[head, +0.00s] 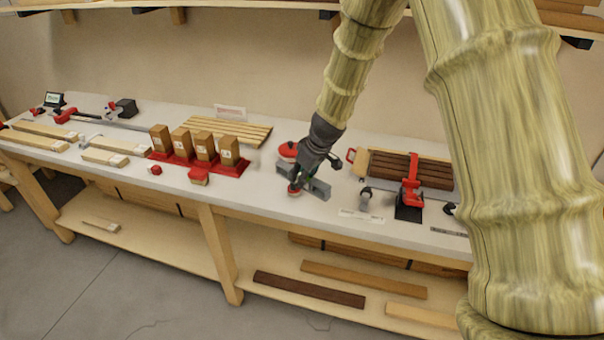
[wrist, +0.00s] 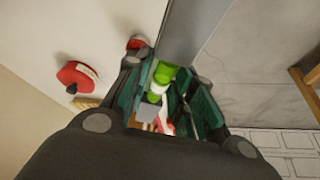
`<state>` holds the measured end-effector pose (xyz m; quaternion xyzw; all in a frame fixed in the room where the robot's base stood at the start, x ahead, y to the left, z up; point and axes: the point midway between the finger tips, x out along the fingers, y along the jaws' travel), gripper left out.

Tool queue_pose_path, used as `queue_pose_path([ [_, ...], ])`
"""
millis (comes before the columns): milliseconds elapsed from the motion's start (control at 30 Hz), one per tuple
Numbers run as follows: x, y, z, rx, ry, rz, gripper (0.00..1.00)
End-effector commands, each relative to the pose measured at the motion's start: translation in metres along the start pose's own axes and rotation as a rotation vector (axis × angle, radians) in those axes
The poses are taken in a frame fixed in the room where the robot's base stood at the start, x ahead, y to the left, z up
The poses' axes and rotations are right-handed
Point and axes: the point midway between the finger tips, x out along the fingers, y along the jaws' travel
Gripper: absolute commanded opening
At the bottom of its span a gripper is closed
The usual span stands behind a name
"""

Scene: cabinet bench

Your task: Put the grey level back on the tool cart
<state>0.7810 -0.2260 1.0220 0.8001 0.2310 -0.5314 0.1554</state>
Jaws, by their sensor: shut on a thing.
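My gripper (head: 297,184) is shut on the grey level (head: 319,189) over the front part of the bench. In the head view, the level's grey ends show on both sides of my fingers. I cannot tell whether it touches the bench top. In the wrist view, my gripper (wrist: 168,100) has dark green fingers, with a bright green and white part between them. A grey bar, which looks like the level (wrist: 192,28), runs from the fingers to the top edge. My gripper hides its middle. I see no tool cart in either view.
The workbench (head: 262,190) carries a red round tool (head: 288,150) just behind my gripper. A red rack of wooden blocks (head: 203,147) stands left, a slatted dark board with a red clamp (head: 411,180) right. Planks lie on the lower shelf (head: 165,240). Bare floor (head: 75,280) lies in front.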

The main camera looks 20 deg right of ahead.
Motion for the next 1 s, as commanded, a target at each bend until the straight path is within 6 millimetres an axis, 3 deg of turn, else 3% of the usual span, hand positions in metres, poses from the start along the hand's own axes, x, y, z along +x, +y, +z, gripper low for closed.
queue_pose_path([
  [367, 0.003, -0.032, 0.03, 0.126, 0.001, 0.049, 0.0],
  [1000, 0.014, -0.109, 0.108, 0.444, -0.001, 0.182, 0.0],
])
